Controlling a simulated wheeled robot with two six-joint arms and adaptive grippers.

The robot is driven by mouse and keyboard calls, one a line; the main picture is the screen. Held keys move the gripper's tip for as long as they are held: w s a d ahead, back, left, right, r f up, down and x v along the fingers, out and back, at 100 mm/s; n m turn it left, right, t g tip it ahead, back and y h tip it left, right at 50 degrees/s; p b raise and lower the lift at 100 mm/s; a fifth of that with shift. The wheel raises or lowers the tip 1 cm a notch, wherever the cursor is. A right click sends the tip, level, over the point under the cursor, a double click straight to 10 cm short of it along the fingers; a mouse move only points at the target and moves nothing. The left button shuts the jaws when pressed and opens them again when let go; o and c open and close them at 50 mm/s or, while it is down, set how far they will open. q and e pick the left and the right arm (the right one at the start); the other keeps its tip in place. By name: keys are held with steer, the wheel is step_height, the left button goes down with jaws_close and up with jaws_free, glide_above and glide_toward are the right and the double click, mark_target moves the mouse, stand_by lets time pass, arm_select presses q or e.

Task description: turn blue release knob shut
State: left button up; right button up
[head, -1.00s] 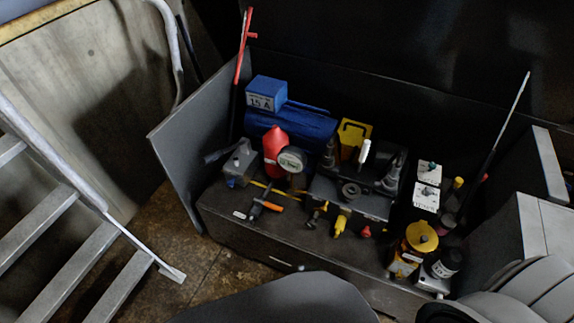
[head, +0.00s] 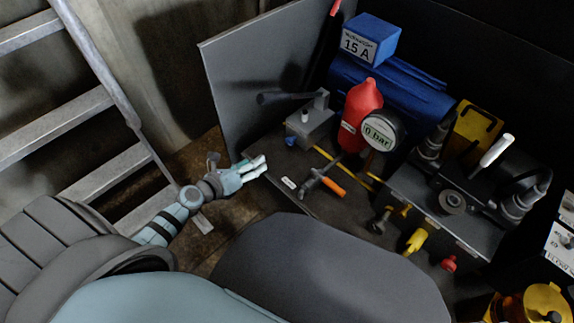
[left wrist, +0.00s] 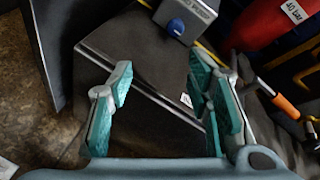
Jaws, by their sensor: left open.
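The blue release knob (head: 290,141) sits low on the front of a small grey hand-pump block (head: 309,124) with a dark lever, on the dark bench. It also shows in the left wrist view (left wrist: 176,27), facing me near the top, beyond the fingertips. My left gripper (head: 256,167) is open and empty, in front of and to the left of the knob, apart from it. In the left wrist view its teal finger pads (left wrist: 160,74) stand wide apart with the bench edge between them. My right gripper is not in view.
A red bottle (head: 360,114) and a gauge reading 0 bar (head: 379,130) stand right of the pump. An orange-handled tool (head: 322,184) lies on the bench before them. A grey upright panel (head: 258,80) borders the left side. A metal stair (head: 75,118) is further left.

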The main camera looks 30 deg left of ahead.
arm_select(q)
steer(key=w+d+m+h+b, duration=0.1)
steer(key=w+m, duration=0.1)
steer(key=m, duration=0.3)
steer(key=b, duration=0.4)
glide_toward(288, 143)
steer(key=x, duration=0.3)
steer(key=shift+s+d+f, duration=0.1)
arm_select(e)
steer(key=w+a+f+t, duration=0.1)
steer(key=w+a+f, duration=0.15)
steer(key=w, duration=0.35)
arm_select(q)
steer(key=b+x, duration=0.2)
steer(key=x, duration=0.3)
steer(key=shift+w+b, duration=0.3)
steer(key=shift+b, duration=0.1)
steer(key=shift+w, duration=0.15)
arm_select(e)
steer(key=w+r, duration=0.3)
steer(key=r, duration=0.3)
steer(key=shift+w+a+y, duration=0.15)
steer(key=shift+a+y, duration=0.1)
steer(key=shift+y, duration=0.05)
arm_select(q)
jaws_close()
